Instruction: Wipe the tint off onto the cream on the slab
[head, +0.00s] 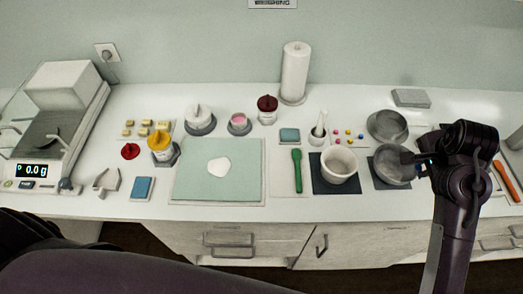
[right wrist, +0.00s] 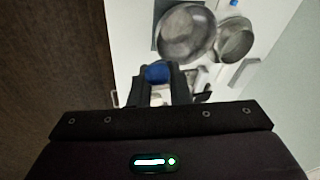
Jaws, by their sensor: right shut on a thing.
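The cream is a small white patch (head: 218,167) on the pale green slab (head: 190,190), left of the middle in the head view. My right gripper (head: 410,158) is far to the right of the slab, over a grey round dish (head: 392,172). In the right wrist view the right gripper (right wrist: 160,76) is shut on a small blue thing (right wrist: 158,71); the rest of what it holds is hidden. I cannot make out any tint on it. A small jar with pink contents (head: 239,121) stands behind the slab. My left gripper is out of view.
A white mortar (head: 339,165) and a green spatula (head: 297,170) lie between the slab and my right gripper. A second grey dish (head: 387,125) stands behind the first. A scale (head: 35,170) is at the far left. The counter front left of the slab holds a blue pad (head: 142,188).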

